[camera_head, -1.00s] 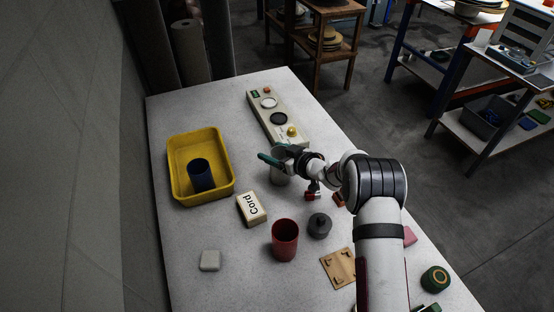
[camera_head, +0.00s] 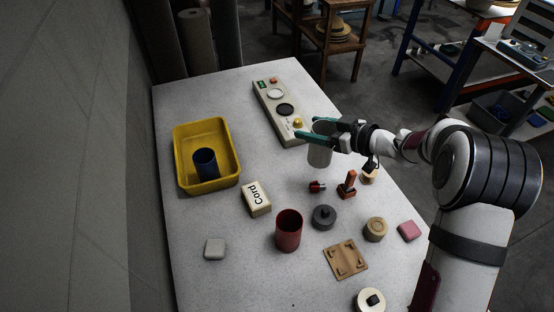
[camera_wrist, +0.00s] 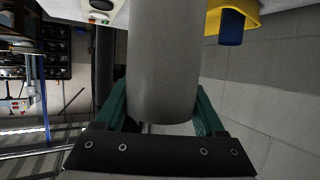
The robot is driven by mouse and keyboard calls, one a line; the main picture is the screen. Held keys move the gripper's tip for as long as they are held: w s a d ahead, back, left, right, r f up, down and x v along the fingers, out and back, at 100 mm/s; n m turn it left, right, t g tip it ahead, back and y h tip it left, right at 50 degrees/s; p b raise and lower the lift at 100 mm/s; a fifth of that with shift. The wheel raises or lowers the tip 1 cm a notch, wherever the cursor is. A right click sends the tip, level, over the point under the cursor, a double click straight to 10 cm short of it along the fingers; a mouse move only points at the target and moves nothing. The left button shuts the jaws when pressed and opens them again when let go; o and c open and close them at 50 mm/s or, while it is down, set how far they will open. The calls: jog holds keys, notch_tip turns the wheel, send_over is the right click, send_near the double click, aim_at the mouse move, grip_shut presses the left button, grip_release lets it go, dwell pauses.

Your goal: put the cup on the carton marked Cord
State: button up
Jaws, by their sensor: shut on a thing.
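My gripper (camera_head: 306,127) is shut on a grey cup (camera_head: 319,157), with teal fingers on either side of it. The cup hangs roughly upright below the fingers; whether it clears the table is hard to tell. In the wrist view the cup (camera_wrist: 163,60) fills the middle between the fingers (camera_wrist: 160,112). The cream carton marked Cord (camera_head: 257,200) lies on the table, left of and nearer the camera than the held cup. Its top is bare.
A yellow bin (camera_head: 181,150) holding a dark blue cup (camera_head: 205,163) stands left. A red cup (camera_head: 288,231) and a grey lidded pot (camera_head: 324,217) stand close to the carton. A button panel (camera_head: 266,104) lies behind. A red-and-dark piece (camera_head: 317,187) and a stamp (camera_head: 347,185) lie near the held cup.

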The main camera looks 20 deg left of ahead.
jog(key=s+a+r+n+g, duration=0.2)
jog(key=s+a+n+g, duration=0.15)
jog(key=s, duration=0.65)
jog(key=shift+g, duration=0.35)
jog(key=a+f, duration=0.3)
jog(key=s+a+f, duration=0.1)
jog(key=a+f, duration=0.2)
jog(key=s+a+f, duration=0.1)
jog(key=a+f, duration=0.2)
jog(key=f, duration=0.1)
jog(key=shift+s+a+f, duration=0.1)
jog(key=shift+s+a, duration=0.05)
jog(key=shift+a, duration=0.25)
jog(key=shift+f, duration=0.1)
jog(key=o, duration=1.4)
jog(key=shift+o, duration=0.2)
